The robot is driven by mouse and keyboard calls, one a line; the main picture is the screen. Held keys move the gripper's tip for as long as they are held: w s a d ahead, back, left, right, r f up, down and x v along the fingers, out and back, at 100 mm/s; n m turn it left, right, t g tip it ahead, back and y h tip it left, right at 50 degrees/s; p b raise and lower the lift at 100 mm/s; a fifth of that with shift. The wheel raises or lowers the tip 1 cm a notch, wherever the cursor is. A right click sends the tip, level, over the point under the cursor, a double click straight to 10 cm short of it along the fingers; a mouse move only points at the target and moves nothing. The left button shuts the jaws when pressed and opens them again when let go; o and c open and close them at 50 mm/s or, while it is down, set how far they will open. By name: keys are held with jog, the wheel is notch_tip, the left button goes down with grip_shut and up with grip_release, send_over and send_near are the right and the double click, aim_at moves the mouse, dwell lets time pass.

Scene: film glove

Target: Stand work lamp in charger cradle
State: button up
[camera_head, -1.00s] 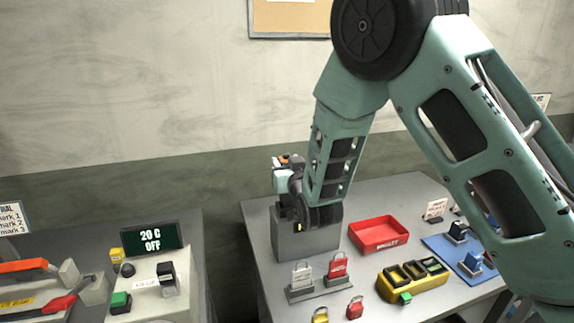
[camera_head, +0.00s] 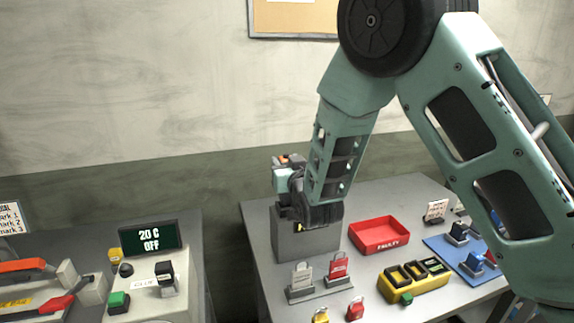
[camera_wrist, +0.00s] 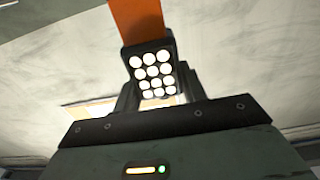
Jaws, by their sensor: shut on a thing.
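The work lamp shows in the wrist view as a black head with several bright white round lights (camera_wrist: 152,73) and an orange body (camera_wrist: 138,18). My gripper (camera_wrist: 155,98) is shut on its black head, one finger on each side. In the head view my gripper (camera_head: 284,178) is above the back left of the right table, by a grey box (camera_head: 300,243). My wrist hides part of this box and most of the lamp. I cannot tell for sure which thing is the charger cradle; the grey box bears a small yellow mark partly behind my wrist.
A red tray (camera_head: 378,247) is right of the grey box. In front are a padlock stand (camera_head: 320,290), loose padlocks and a yellow slotted block (camera_head: 428,283). A blue mat (camera_head: 455,262) with small devices lies at right. A control box with a display (camera_head: 150,237) is at left.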

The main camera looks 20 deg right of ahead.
aim_at(285, 198)
jog(key=shift+f+b, duration=1.7)
jog(key=shift+b, duration=0.25)
jog(key=o, duration=1.2)
